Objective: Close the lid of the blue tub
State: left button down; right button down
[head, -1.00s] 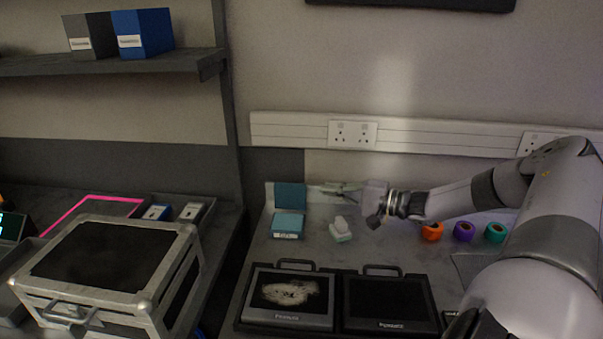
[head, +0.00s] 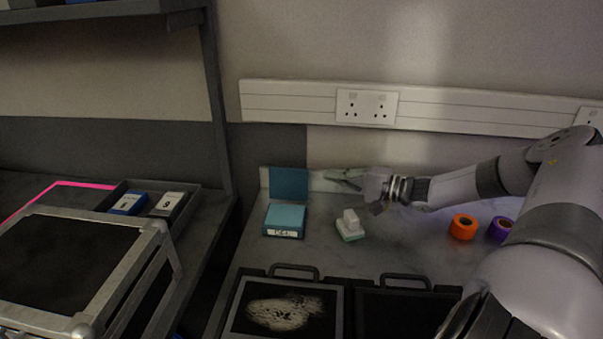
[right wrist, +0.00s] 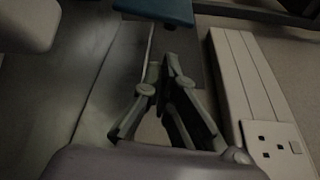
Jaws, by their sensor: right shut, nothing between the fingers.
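The blue tub (head: 284,219) stands on the grey worktop near the wall, with a label on its front. Its lid (head: 289,184) is open and stands upright at the back edge. In the right wrist view the lid (right wrist: 150,10) shows at the top, beyond the fingertips. My right gripper (head: 336,179) is to the right of the lid, pointing left at it, with a gap between them. Its fingers (right wrist: 164,62) are shut and empty. My left gripper is not in view.
A white block on a green base (head: 350,227) stands right of the tub. Two black framed trays (head: 281,306) lie in front. Orange (head: 463,227) and purple (head: 501,229) rolls sit at right under my arm. A metal-edged case (head: 89,285) is at left. A socket rail (head: 440,116) runs along the wall.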

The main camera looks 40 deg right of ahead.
aim_at(300, 169)
jog(key=x, duration=0.8)
jog(key=shift+r, duration=0.2)
jog(key=shift+x, duration=0.8)
jog(key=shift+f, duration=0.15)
